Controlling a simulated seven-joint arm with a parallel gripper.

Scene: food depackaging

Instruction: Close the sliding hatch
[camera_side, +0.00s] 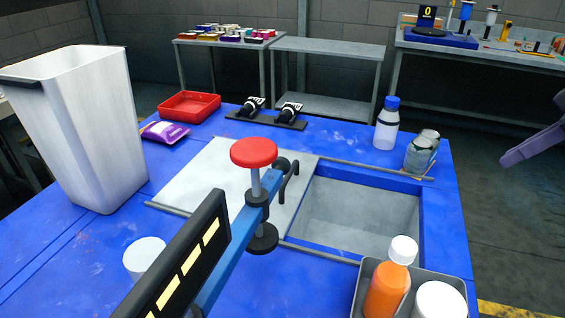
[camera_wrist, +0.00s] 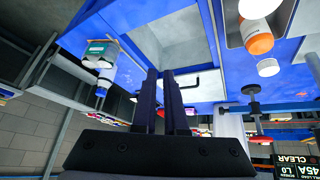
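The sliding hatch (camera_side: 205,180) is a flat grey panel, slid to the left between two rails. Beside it on the right is a rectangular opening (camera_side: 360,212) with grey inner walls, open to view. A black bent handle (camera_side: 289,178) stands near the panel's right edge, partly behind a red-topped clamp. The opening (camera_wrist: 175,45) and a black hooked handle (camera_wrist: 192,83) also show in the wrist view. My gripper (camera_wrist: 162,72) has two dark fingers with a narrow empty gap, apart from the handle. In the side view a gripper part (camera_side: 530,148) shows at the right edge, away from the hatch.
A clamp with a red knob (camera_side: 254,152) stands before the hatch. A blue-capped bottle (camera_side: 387,124) and a glass jar (camera_side: 421,154) stand behind the opening. A metal tray (camera_side: 455,277) holds an orange bottle. A white bin (camera_side: 85,130) and red tray (camera_side: 190,106) are at left.

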